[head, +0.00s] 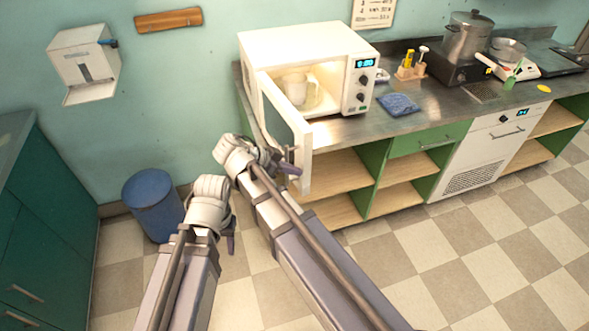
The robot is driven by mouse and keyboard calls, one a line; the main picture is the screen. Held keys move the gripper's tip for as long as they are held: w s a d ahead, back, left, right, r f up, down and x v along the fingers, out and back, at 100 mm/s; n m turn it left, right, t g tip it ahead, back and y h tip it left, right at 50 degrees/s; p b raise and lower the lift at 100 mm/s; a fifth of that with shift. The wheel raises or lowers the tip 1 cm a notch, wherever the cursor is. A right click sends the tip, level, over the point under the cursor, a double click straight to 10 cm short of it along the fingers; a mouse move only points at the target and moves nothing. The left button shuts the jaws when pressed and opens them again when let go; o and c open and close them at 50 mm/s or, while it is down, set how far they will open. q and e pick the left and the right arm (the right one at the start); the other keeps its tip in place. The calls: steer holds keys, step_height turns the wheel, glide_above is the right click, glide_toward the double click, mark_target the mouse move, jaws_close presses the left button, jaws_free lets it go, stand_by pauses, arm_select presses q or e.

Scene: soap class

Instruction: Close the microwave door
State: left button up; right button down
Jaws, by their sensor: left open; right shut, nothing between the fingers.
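The white microwave (305,45) stands on the left end of the metal counter. Its door (305,165) is hinged at the left and stands wide open, swung out toward me. A pale mug or jug (296,88) is inside the lit cavity. My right gripper (290,168) is shut and empty beside the outer, left side of the door, near its lower part; I cannot tell whether it touches. My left gripper (231,243) is lower and further left, clear of the door, with its fingers small and partly hidden by the wrist; it is open and holds nothing visible.
A blue cloth (398,104) lies on the counter right of the microwave. A pot (468,38) and scales (512,68) stand further right. A blue bin (152,200) is on the floor at left, near a green cabinet (45,235). The checkered floor in front is clear.

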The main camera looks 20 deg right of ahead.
steer(key=shift+d, duration=0.55)
steer(key=w+d+n+t+y, duration=0.1)
steer(key=w+d+n+t, duration=0.3)
steer(key=d, duration=0.6)
steer(key=w+d+n+t+y, duration=0.1)
steer(key=w+d+n+y, duration=0.3)
steer(key=d, duration=0.6)
steer(key=w+d, duration=0.5)
steer(key=w, duration=0.6)
steer(key=w+d+n+t+h, duration=0.1)
steer(key=w+d, duration=0.5)
steer(key=w, duration=0.4)
steer(key=shift+w, duration=0.35)
steer(key=shift+s+a, duration=0.1)
steer(key=shift+s, duration=0.05)
